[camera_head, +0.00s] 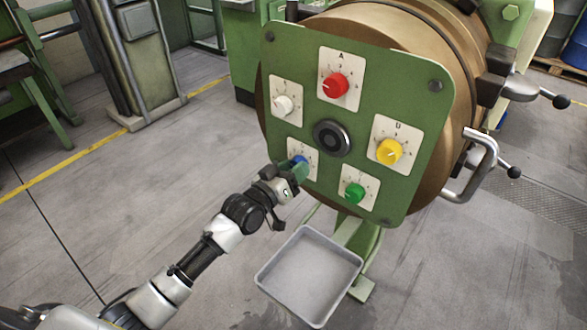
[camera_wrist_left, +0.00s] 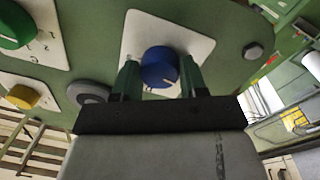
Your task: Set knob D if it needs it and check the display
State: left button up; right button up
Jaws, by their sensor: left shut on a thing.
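A green panel (camera_head: 385,75) carries several coloured knobs on white dial plates. The blue knob (camera_head: 299,161) is at the panel's lower left, partly hidden by my left gripper (camera_head: 290,174). In the left wrist view, the blue knob (camera_wrist_left: 159,67) sits between the two green fingers of my left gripper (camera_wrist_left: 160,78), which is shut on it. The red knob (camera_head: 336,86) has an A above it. The white knob (camera_head: 283,105), yellow knob (camera_head: 389,151) and green knob (camera_head: 353,193) are free. No lit display shows. My right gripper is out of view.
A dark round boss (camera_head: 332,138) sits at the panel's centre. A grey tray (camera_head: 262,280) stands below the panel, close to my left forearm. A bent metal handle (camera_head: 480,170) and levers stick out on the right. Open concrete floor lies to the left.

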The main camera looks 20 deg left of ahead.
pick_arm(q)
jog(key=o, duration=0.9)
jog(key=b+v, duration=0.2)
jog(key=v, duration=0.9)
jog(key=shift+w+f, duration=0.1)
jog(key=shift+f, duration=0.05)
